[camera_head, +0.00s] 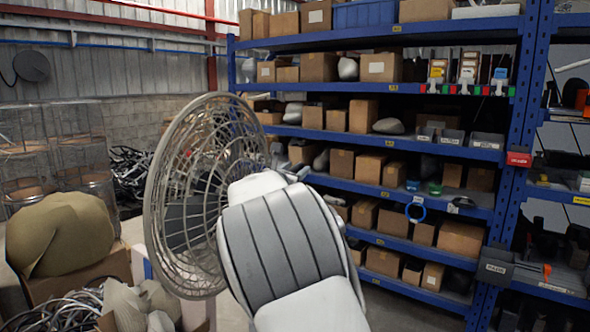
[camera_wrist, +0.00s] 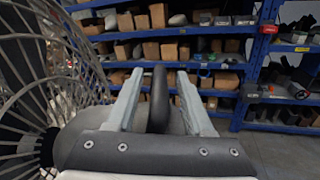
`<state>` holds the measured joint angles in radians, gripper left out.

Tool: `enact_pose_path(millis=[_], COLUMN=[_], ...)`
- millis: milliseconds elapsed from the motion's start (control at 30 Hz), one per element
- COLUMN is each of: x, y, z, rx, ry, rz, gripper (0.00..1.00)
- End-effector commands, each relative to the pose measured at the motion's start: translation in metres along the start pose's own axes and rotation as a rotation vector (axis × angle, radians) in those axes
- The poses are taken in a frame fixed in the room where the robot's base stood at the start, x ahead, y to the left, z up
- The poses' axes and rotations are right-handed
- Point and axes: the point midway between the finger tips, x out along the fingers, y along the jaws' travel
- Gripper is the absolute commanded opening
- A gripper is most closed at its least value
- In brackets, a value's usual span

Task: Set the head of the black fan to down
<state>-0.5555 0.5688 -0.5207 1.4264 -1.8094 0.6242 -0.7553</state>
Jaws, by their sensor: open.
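The black fan (camera_head: 160,190) shows in the head view as a large round wire cage that looks grey, left of my arm. Its head stands nearly upright, with the face turned sideways to the view. In the wrist view the cage (camera_wrist: 62,75) fills the left side, with a dark hub low down. My gripper (camera_wrist: 160,72) is open beside the cage. A dark, rounded upright bar (camera_wrist: 159,100) stands between its fingers, with gaps on both sides; I cannot tell whether it is part of the fan. My arm hides the fan's right side and lower support in the head view.
A blue shelf rack (camera_head: 385,138) with cardboard boxes and bins stands behind. A box with a tan sack (camera_head: 62,238) and coiled cables lie at the lower left. Wire-mesh cages (camera_head: 50,150) stand at far left. Floor is clear at the right in the wrist view.

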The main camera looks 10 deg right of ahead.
Motion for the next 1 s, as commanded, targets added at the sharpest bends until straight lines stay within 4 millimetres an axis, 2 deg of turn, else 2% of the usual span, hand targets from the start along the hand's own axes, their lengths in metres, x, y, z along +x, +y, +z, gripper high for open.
enact_pose_path(millis=[33, 300, 1000], x=[-0.0002, -0.0004, -0.0005], y=[0.0, 0.0, 0.0], z=[0.0, 0.0001, 0.0], rx=[0.0, 0.0, -0.002], ry=[0.0, 0.0, 0.0], rz=[0.0, 0.0, 0.0], gripper=[0.5, 0.02, 0.0])
